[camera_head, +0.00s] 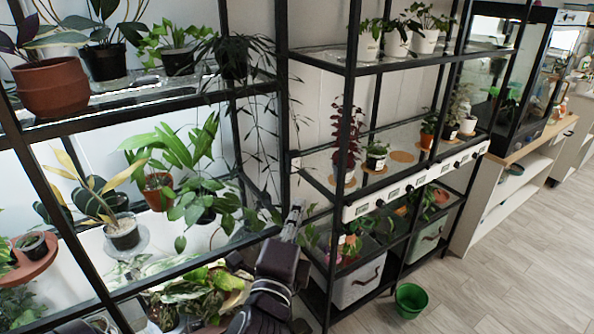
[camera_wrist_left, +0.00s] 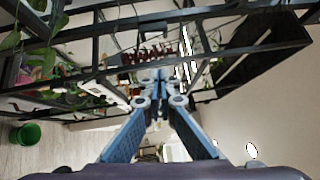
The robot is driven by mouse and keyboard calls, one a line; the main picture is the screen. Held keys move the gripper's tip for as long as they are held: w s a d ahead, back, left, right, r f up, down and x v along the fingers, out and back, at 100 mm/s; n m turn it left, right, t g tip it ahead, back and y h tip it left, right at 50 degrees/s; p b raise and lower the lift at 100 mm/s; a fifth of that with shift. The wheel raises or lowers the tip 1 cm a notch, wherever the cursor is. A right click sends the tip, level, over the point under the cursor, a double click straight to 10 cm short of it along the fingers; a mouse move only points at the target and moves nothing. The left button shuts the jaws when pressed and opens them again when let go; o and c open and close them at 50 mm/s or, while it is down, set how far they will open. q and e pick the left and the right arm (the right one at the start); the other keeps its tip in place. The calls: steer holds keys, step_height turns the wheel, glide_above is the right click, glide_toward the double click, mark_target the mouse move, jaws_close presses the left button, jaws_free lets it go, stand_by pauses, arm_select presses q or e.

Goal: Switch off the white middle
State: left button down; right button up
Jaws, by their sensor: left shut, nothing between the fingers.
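A white control strip (camera_head: 350,213) with several black knobs and small display panels runs along the front edge of the middle shelf in the right rack. A small white box (camera_head: 296,163) sits on the dark post at that shelf's left end; I cannot tell if it is a switch. My left gripper (camera_head: 295,212) is shut and empty, pointing up, below this box and left of the strip. In the left wrist view the left gripper's (camera_wrist_left: 158,76) blue fingers meet ahead at the dark rack frame; contact with it cannot be told. My right gripper is not in view.
Dark rack posts and plant shelves stand close around my left arm. A red-leaved plant (camera_head: 347,140) stands on the middle shelf. Grey bins (camera_head: 355,288) sit on the lower shelf. A green pot (camera_head: 411,299) is on the floor; the floor at right (camera_head: 500,270) is clear.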

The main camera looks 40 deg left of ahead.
arm_select(q)
steer(key=p, duration=0.3)
glide_toward(299, 161)
steer(key=w+d, duration=0.2)
steer(key=w, duration=0.2)
steer(key=shift+w+a+r+p, duration=0.1)
steer(key=shift+w+a+p, duration=0.3)
steer(key=shift+a, duration=0.6)
steer(key=shift+w+a+r+p, duration=0.1)
steer(key=shift+w+a+p, duration=0.1)
steer(key=shift+w+a, duration=0.6)
steer(key=shift+s+a, duration=0.2)
steer(key=shift+s, duration=0.05)
steer(key=p, duration=0.1)
steer(key=r+p, duration=0.1)
steer(key=shift+a+n+p, duration=0.25)
steer(key=shift+n+p, duration=0.05)
steer(key=shift+p, duration=0.1)
steer(key=shift+f+g, duration=0.3)
steer(key=shift+f, duration=0.05)
